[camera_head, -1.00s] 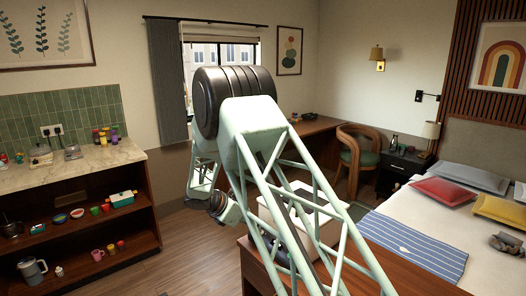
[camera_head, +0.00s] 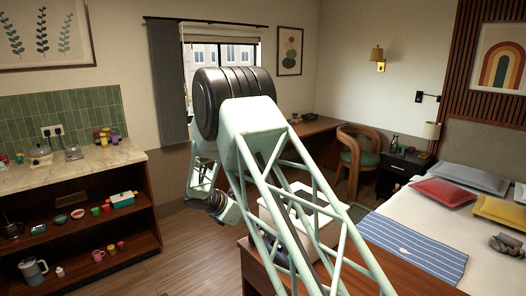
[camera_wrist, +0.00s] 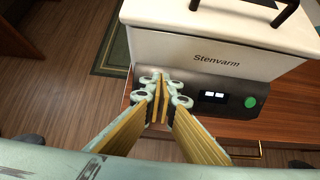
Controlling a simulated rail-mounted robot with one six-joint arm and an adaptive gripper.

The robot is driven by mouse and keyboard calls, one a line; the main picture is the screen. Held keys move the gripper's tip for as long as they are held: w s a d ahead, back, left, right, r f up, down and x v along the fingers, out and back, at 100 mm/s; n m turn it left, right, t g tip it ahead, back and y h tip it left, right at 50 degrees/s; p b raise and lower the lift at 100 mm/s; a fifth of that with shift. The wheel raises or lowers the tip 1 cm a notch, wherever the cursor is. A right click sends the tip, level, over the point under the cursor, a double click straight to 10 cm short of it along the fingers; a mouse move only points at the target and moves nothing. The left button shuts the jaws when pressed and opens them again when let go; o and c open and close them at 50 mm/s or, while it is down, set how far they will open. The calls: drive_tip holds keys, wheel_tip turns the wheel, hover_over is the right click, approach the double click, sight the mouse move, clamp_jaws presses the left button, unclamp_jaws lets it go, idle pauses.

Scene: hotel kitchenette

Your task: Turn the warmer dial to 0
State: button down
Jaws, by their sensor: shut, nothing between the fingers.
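The warmer (camera_wrist: 220,40) is a white box marked "Stenvarm" with a black handle on top, seen in the wrist view. Its dark front panel (camera_wrist: 232,93) carries a small lit display (camera_wrist: 212,97) and a round green button or light (camera_wrist: 251,102). My gripper (camera_wrist: 161,92) is shut and empty, with its fingertips at the left part of this panel. I cannot make out the dial; the fingers cover that part of the panel. Whether the fingertips touch the panel I cannot tell. In the head view the warmer is partly hidden behind my arm, and my gripper is not visible.
The warmer stands on a wooden bench (camera_wrist: 292,136) by the bed (camera_head: 395,225). A dark green rug (camera_wrist: 112,52) lies on the wooden floor to the left. A kitchenette counter (camera_head: 105,160) with shelves stands at the far left. The floor between is clear.

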drive_tip(key=shift+p+v, duration=1.05)
drive_tip(key=shift+v, duration=1.7)
drive_tip(key=shift+s, duration=0.1)
